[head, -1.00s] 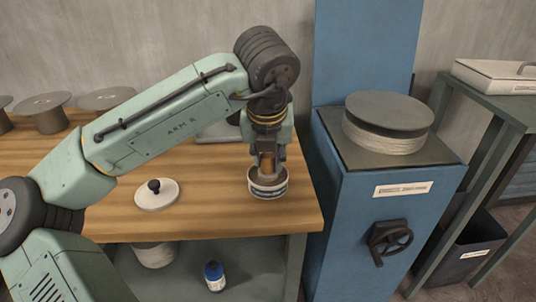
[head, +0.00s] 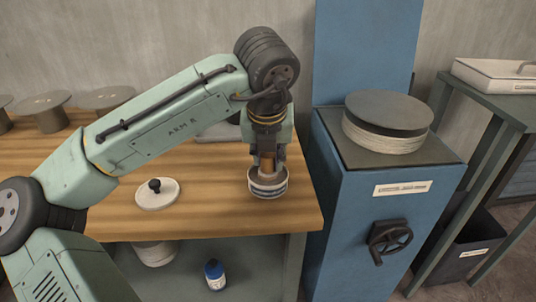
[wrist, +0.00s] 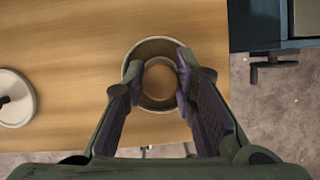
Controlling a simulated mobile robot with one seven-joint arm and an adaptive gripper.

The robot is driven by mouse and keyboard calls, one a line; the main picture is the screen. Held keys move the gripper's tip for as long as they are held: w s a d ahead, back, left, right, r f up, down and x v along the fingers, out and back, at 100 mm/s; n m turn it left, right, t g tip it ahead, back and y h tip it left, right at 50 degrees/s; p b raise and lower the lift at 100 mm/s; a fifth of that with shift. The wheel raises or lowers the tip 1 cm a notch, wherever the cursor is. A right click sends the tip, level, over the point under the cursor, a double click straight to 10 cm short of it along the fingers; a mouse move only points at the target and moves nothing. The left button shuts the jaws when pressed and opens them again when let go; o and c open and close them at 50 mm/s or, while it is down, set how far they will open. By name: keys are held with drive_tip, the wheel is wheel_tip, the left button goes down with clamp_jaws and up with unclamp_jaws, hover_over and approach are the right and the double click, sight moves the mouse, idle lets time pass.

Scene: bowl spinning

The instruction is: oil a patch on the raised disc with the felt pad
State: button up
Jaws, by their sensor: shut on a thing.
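My gripper (head: 267,160) points down at the right end of the wooden bench, its fingers shut on a round brown piece, the felt pad (wrist: 160,82). The pad's lower end is inside a pale pot with dark bands (head: 268,190), and the pot's rim (wrist: 148,48) surrounds it in the wrist view. The pad's underside and the pot's inside bottom are hidden. The raised disc (head: 390,112) is dark and flat-topped. It sits on a pale round stack on the blue stand to the right, apart from my gripper.
A pale lid with a black knob (head: 157,196) lies left of the pot. The blue stand (head: 385,215) has a hand crank (head: 388,240) on its front. Spools (head: 43,112) stand at the back left. A blue bottle (head: 214,274) is on the lower shelf. A green rack stands at the right.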

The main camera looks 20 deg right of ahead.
sight(268, 154)
drive_tip(key=shift+r+p, duration=3.55)
drive_tip(key=shift+p, duration=0.15)
drive_tip(key=shift+f, duration=0.1)
